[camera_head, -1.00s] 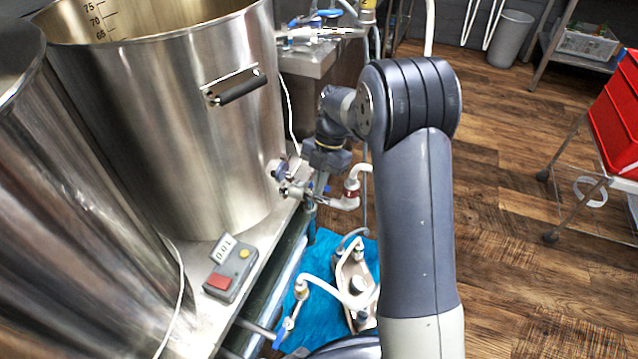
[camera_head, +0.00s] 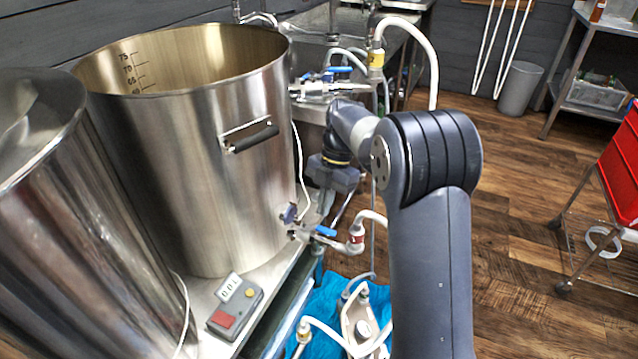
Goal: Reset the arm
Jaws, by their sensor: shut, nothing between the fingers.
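My arm rises from the bottom right of the head view, bends at a dark grey joint and reaches left. My gripper (camera_head: 324,200) hangs at its end, pointing down beside the steel kettle, above and near the kettle's blue-handled valve. Its fingers are small and partly lost against the fittings behind. They look shut, with nothing seen between them. I cannot tell whether the fingers touch the valve or hose.
The open steel kettle (camera_head: 190,160) stands left, with another vessel (camera_head: 60,220) nearer. A controller box (camera_head: 236,306) sits on the stand. A pump (camera_head: 360,318) lies on a blue towel (camera_head: 326,294). Red bins (camera_head: 620,170) stand right; wooden floor is clear between.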

